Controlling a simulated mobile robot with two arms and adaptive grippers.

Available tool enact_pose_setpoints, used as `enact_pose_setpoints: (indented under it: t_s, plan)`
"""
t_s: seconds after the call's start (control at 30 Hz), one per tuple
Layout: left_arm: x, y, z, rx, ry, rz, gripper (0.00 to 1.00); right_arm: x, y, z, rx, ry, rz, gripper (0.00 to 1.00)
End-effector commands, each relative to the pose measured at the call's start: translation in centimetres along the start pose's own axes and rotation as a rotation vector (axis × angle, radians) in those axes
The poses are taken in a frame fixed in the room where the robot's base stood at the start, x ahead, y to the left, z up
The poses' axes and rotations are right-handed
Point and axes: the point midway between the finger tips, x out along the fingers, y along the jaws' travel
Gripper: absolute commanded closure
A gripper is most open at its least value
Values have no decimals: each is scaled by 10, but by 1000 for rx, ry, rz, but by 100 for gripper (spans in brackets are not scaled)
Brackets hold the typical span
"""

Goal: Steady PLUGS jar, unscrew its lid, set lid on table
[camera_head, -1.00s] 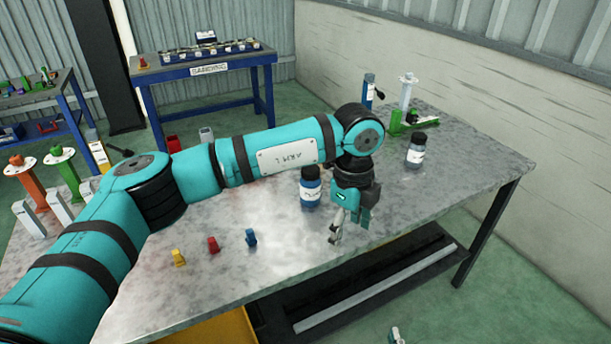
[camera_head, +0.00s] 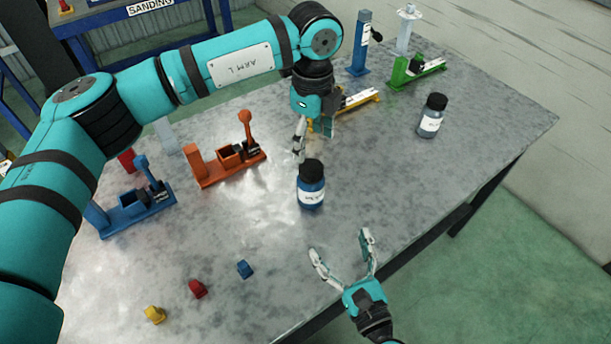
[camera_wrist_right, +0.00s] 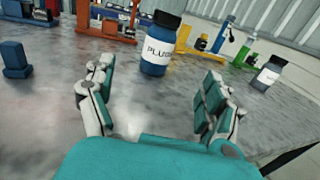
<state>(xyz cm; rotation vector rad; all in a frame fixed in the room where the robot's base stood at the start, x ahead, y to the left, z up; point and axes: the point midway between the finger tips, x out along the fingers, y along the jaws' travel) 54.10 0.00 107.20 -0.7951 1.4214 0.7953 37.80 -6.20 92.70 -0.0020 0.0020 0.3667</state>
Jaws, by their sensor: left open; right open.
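The PLUGS jar (camera_head: 311,187) is blue with a white label and a black lid (camera_head: 312,170). It stands upright on the grey metal table (camera_head: 400,190), and its lid is on. In the right wrist view the PLUGS jar (camera_wrist_right: 158,52) stands beyond the open fingers, apart from them. My left gripper (camera_head: 306,145) hangs just behind the jar, pointing down, open and empty; I cannot tell if it touches the jar. My right gripper (camera_head: 342,250) is open and empty at the table's front edge, its fingers pointing toward the jar.
A second jar (camera_head: 432,116) with a black lid stands to the right. Blue (camera_head: 130,205), orange (camera_head: 228,155), yellow (camera_head: 358,100) and green (camera_head: 415,72) fixtures line the back. Small yellow (camera_head: 155,314), red (camera_head: 198,289) and blue (camera_head: 244,269) pieces lie at the front left.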

Motion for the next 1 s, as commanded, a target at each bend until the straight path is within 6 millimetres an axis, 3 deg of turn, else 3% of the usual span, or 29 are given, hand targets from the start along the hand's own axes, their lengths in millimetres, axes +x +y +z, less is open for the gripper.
enact_pose_setpoints:
  t_s: [0.17, 0.7, 1.0]
  plan:
    - [0, 0, 0, 0, 0, 0, 31, 24, 0, 2, 0, -5, -2, 14]
    - [0, 0, 0, 0, 0, 0, 31, 131, 0, 2, -2, -5, 0, 14]
    - [0, 0, 0, 0, 0, 0, 31, 166, 0, 1, 0, -2, 0, 14]
